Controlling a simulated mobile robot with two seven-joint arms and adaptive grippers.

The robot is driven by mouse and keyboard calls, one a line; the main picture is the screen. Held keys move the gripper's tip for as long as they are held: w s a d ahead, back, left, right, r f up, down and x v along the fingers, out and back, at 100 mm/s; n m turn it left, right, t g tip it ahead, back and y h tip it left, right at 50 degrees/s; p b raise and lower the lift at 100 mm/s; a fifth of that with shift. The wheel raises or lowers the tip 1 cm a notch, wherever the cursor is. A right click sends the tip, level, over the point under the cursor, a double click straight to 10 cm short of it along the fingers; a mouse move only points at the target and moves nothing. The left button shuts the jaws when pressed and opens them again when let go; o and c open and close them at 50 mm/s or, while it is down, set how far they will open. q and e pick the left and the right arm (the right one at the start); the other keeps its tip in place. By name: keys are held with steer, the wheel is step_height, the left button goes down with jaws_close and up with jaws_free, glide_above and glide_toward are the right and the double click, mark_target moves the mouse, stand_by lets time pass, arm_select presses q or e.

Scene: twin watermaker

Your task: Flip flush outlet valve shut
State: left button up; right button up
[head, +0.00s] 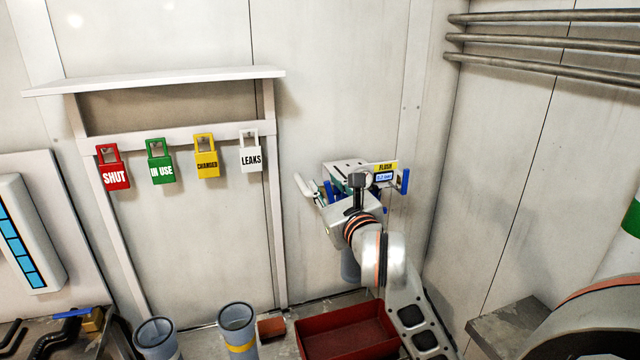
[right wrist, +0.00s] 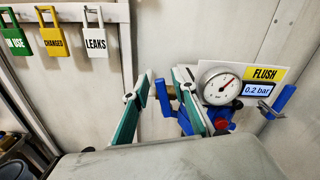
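The flush unit has a yellow FLUSH label (right wrist: 265,74), a "0.2 bar" display (right wrist: 257,89) and a round gauge (right wrist: 219,86). One blue lever (right wrist: 280,103) stands tilted at its right end and also shows in the head view (head: 405,181). Another blue lever (right wrist: 162,90) is at its left, by a brass pipe. I cannot read which is the outlet valve. My right gripper (right wrist: 160,88) is open, its teal-padded fingers apart on either side of the left lever; contact is not clear. My right wrist hides much of the unit in the head view. My left gripper is out of view.
A wall rack holds red SHUT (head: 114,172), green IN USE (head: 160,168), yellow CHANGED (head: 207,161) and white LEAKS (head: 251,156) tags. Below are a red tray (head: 345,335) and two grey-blue cylinders (head: 238,325). Metal pipes (head: 545,38) run along the right wall.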

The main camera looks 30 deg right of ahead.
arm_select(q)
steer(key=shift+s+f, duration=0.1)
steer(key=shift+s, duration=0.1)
arm_select(e)
jaws_close()
steer(key=shift+s+d+m+b, duration=0.1)
steer(key=shift+d+m+b, duration=0.2)
steer(key=shift+m+b, duration=0.3)
steer(key=shift+s+d+m+b, duration=0.1)
steer(key=shift+d+m+b, duration=0.25)
steer(key=shift+m, duration=0.45)
steer(key=shift+r, duration=0.1)
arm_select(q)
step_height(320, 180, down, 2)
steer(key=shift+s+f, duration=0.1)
arm_select(e)
steer(key=shift+r+m, duration=0.1)
steer(key=shift+m, duration=0.2)
jaws_free()
steer(key=shift+d, duration=0.1)
